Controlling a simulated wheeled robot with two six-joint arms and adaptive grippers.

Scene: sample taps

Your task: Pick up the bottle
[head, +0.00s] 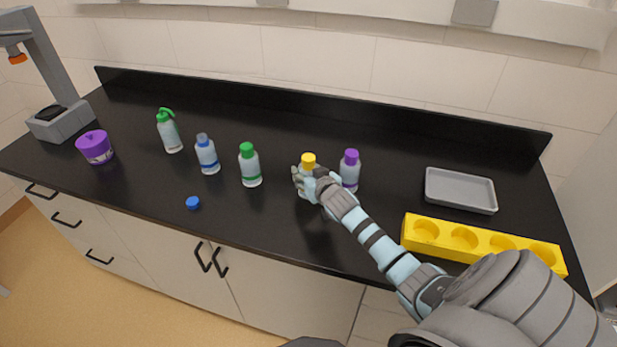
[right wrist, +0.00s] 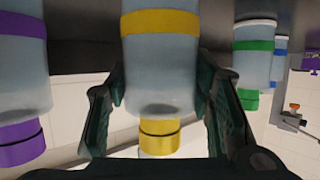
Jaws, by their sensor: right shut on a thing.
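A bottle with a yellow cap (head: 309,160) stands upright on the black counter (head: 270,215). My right gripper (head: 307,186) is around its body and shut on it. In the right wrist view the yellow-banded bottle (right wrist: 160,70) sits between the two fingers (right wrist: 160,100), upside down in that picture. I cannot tell whether its base is clear of the counter. My left gripper is not in view.
A purple-capped bottle (head: 350,170) stands close on the right. Green-capped (head: 249,165) and blue-banded (head: 207,155) bottles, a spray bottle (head: 169,132) and a purple tub (head: 95,147) stand left. A blue cap (head: 193,202) lies in front. A grey tray (head: 460,190) and yellow rack (head: 480,241) are right.

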